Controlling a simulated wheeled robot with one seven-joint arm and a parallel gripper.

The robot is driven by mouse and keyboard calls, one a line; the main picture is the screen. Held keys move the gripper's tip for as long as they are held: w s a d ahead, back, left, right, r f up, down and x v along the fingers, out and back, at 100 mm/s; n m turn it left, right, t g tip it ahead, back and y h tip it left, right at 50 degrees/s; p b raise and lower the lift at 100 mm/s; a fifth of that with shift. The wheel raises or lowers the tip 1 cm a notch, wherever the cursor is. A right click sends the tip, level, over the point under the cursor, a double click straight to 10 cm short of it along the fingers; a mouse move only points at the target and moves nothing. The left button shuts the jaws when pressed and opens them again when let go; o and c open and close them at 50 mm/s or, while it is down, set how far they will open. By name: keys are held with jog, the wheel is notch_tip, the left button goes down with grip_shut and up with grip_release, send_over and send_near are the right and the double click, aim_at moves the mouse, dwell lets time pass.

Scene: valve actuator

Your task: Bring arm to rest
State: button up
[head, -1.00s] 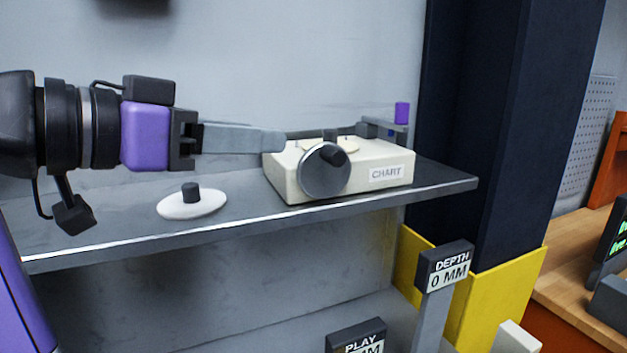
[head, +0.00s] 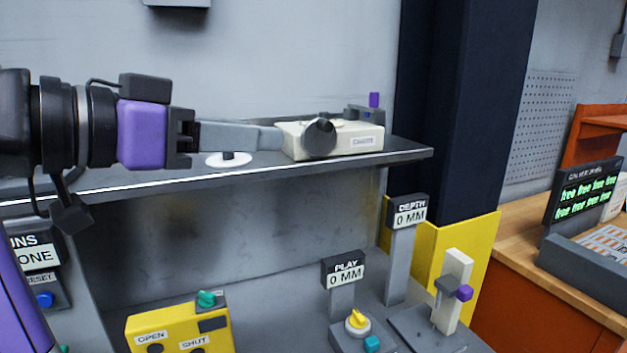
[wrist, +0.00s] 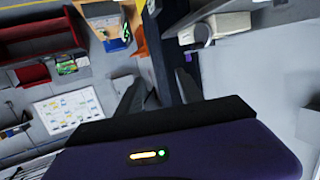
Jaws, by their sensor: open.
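My arm reaches in from the left of the head view, with a purple wrist section. My gripper (head: 272,138) points right in front of the shelf, its grey fingers overlapping the left end of a cream box (head: 360,141) in the picture. I cannot tell from this view how far apart they are. In the wrist view my gripper (wrist: 160,92) shows two dark fingers spread apart with nothing between them.
The grey shelf (head: 405,153) carries a white disc (head: 240,161) with a dark knob. Below stand a yellow OPEN/SHUT box (head: 170,326), a PLAY sign (head: 343,270), a DEPTH sign (head: 409,211) and a purple-tipped slider (head: 464,293). A wooden desk (head: 520,257) is at right.

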jog(key=w+a+r+n+t+y, duration=0.3)
jog(key=a+r+n+t, duration=0.2)
jog(key=w+a+f+n+t+y, duration=0.45)
jog(key=f+n+y, duration=0.2)
jog(key=f, duration=0.25)
jog(key=s+d+f+n+y, duration=0.2)
jog(key=f+y, duration=0.1)
jog(key=f, duration=0.4)
jog(key=s+d+f+n+g+y, duration=0.1)
jog(key=s+d+f+n+y, duration=0.15)
jog(key=f, duration=0.45)
jog(key=s+d+f+n+y, duration=0.1)
jog(key=s+d+f+y, duration=0.15)
jog(key=f, duration=0.55)
jog(key=s+d+f+m+y, duration=0.1)
jog(key=s+d+f, duration=0.9)
jog(key=s+d, duration=0.25)
jog(key=s+d+f+m+g+h, duration=0.2)
jog(key=s+d+f+m+h, duration=0.1)
jog(key=s+d, duration=0.6)
jog(key=s+d+f+m+g+h, duration=0.2)
jog(key=s+d+f+m+h, duration=0.2)
jog(key=s+d, duration=0.4)
jog(key=s+f, duration=0.1)
jog(key=s, duration=0.6)
jog(key=shift+s+d+g, duration=0.25)
jog(key=shift+d+g, duration=0.1)
jog(key=shift+h, duration=0.25)
